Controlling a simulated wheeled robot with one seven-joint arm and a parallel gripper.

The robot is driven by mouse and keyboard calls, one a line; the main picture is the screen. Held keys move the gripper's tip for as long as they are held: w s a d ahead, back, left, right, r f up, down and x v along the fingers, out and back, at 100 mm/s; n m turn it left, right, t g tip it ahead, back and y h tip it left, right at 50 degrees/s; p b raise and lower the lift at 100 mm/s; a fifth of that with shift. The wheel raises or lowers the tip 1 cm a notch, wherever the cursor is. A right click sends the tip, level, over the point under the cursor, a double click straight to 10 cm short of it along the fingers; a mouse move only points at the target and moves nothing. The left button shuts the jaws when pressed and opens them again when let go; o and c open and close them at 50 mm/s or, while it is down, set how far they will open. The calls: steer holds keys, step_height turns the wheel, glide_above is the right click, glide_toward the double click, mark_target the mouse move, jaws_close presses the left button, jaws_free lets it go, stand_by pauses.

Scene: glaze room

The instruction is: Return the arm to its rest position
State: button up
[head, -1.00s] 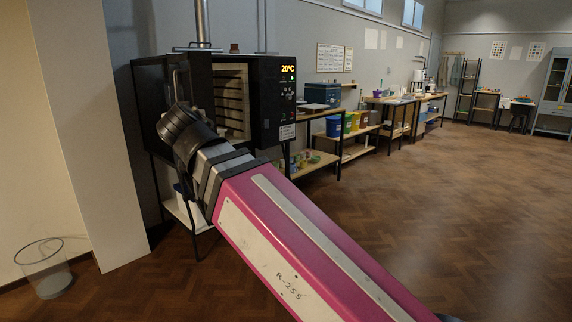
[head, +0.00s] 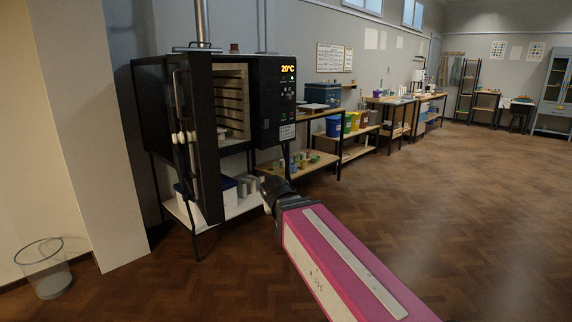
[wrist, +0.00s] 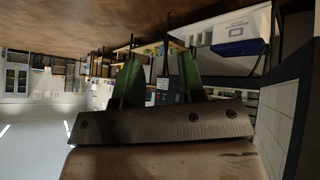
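My arm (head: 335,255), with its magenta link, reaches from the lower right toward the floor in front of the kiln in the head view. Its dark wrist end (head: 280,192) is right of and below the kiln door, with floor visible between them. The wrist picture is upside down, with the floor at the top.
The black kiln (head: 275,100) reads 20°C. Its door (head: 205,150) stands open toward me, and the visible chamber looks empty. A white shelf (head: 225,210) below holds boxes. Worktables (head: 340,155) line the wall; the floor at right is clear.

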steer(key=s+d+f+m+g, duration=0.1)
steer(key=s+d+f+g, duration=0.2)
steer(key=d+f, duration=0.7)
steer(key=s+d+f+m+g+y, duration=0.1)
steer(key=s+d+f+g, duration=0.3)
steer(key=d+f, duration=0.6)
step_height(320, 180, down, 4)
steer(key=shift+s+d+g, duration=0.3)
steer(key=shift+s+d, duration=0.1)
steer(key=shift+s, duration=0.7)
